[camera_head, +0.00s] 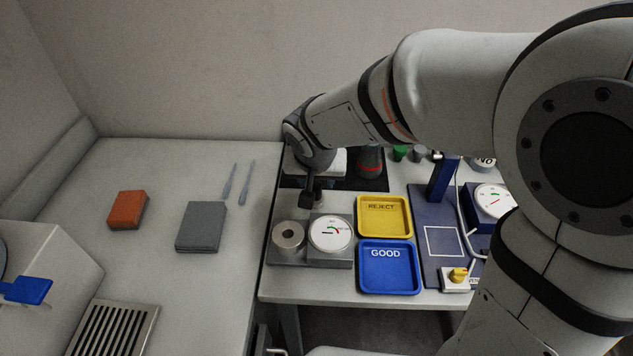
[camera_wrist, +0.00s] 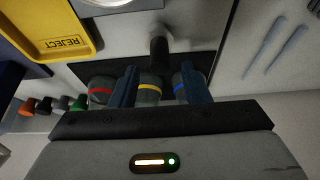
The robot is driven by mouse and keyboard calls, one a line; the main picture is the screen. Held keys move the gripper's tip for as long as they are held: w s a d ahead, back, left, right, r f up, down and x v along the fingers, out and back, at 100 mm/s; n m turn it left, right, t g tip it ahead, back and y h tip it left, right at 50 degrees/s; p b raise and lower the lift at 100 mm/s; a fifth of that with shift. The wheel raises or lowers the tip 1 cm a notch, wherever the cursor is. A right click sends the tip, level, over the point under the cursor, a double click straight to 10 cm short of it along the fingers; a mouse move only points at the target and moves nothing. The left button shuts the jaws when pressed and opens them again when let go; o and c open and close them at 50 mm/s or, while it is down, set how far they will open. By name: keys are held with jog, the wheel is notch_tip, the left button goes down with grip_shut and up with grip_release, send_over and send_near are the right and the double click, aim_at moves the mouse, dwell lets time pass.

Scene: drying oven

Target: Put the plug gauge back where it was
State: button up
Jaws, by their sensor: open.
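My gripper (camera_head: 312,196) is low over the front edge of a dark mat (camera_head: 350,184) at the back of the bench. In the wrist view its two fingers (camera_wrist: 158,72) are apart. A dark cylinder with a lighter end (camera_wrist: 158,47) shows between and beyond the fingertips; it looks like the plug gauge, and I see no finger clearly touching it. Grey pieces with a red band (camera_wrist: 101,90), a yellow band (camera_wrist: 150,90) and a blue band (camera_wrist: 178,82) stand in a row behind it. The red-banded piece also shows in the head view (camera_head: 369,163).
A grey fixture holds a steel ring (camera_head: 288,236) and a dial (camera_head: 330,232). The yellow REJECT tray (camera_head: 384,222) and blue GOOD tray (camera_head: 389,277) are to the right, beside a blue stand (camera_head: 443,180). The left bench has orange (camera_head: 128,209) and grey (camera_head: 201,226) blocks.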

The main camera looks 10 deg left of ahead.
jog(key=v, duration=0.9)
jog(key=s+d+f+g, duration=0.1)
jog(key=s+d, duration=0.4)
jog(key=d, duration=0.6)
jog(key=s+d+f+g, duration=0.1)
jog(key=s+d, duration=0.4)
jog(key=d, duration=0.6)
jog(key=shift+s+f+m, duration=0.25)
jog(key=shift+f+m, duration=0.15)
jog(key=shift+f, duration=0.2)
jog(key=shift+w+p+v, duration=0.2)
jog(key=shift+p+v, duration=0.8)
jog(key=shift+p, duration=0.15)
